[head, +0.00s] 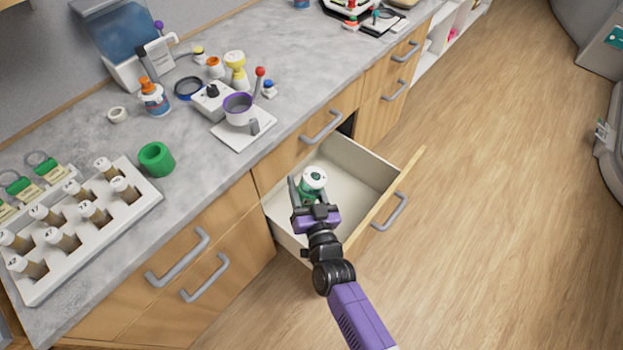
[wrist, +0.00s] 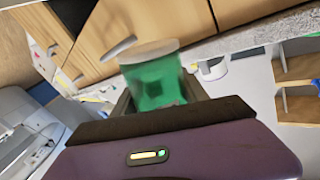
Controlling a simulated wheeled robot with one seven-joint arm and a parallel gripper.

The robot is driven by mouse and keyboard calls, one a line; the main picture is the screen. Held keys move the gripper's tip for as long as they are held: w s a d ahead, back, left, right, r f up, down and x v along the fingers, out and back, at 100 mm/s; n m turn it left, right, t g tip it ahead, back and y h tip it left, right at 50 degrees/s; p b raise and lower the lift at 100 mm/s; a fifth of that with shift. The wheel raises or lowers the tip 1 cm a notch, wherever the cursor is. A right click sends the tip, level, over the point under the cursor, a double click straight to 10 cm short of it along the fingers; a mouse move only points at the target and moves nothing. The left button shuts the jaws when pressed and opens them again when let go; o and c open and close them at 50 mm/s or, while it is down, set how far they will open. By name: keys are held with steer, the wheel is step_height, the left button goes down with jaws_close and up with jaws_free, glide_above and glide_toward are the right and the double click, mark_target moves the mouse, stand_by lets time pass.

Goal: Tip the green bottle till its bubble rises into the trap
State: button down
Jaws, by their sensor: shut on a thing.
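The green bottle (head: 309,186) has a white top and shows in the head view above the open drawer. My gripper (head: 309,194) is shut on it, with a dark finger on its left side. In the wrist view the green bottle (wrist: 154,82) stands between the two fingers of my gripper (wrist: 160,100), its pale end toward the top of the picture. The wrist view is tilted and blurred. I cannot make out the bubble or the trap inside the bottle.
An open, empty-looking drawer (head: 352,165) lies below the bottle. The grey counter (head: 195,165) holds a white rack (head: 130,228) of vials, a green ring (head: 156,159), a purple-rimmed cup (head: 238,108) and several small containers. The wooden floor (head: 480,200) at the right is clear.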

steer(key=shift+w+d+f+m+b, duration=0.15)
steer(key=shift+d+f+m+b, duration=0.25)
steer(key=shift+m+b, duration=0.7)
steer(key=shift+w+d+f+m+b, duration=0.15)
steer(key=shift+d+m+b, duration=0.2)
steer(key=shift+m+b, duration=0.7)
steer(key=shift+w+d+m+b, duration=0.1)
steer(key=shift+d+m+b, duration=0.25)
steer(key=shift+m+b, duration=0.7)
steer(key=shift+n, duration=0.3)
stand_by(0.4)
steer(key=a+n+p, duration=0.1)
steer(key=n+p, duration=0.1)
steer(key=s+a+r+n+p, duration=0.1)
steer(key=n+p, duration=0.1)
steer(key=n, duration=0.1)
steer(key=a+n+p, duration=0.2)
steer(key=p, duration=0.1)
steer(key=shift+s+a+r+n, duration=0.1)
steer(key=shift+s+r+n, duration=0.05)
steer(key=shift+r+n, duration=0.2)
steer(key=shift+n, duration=0.75)
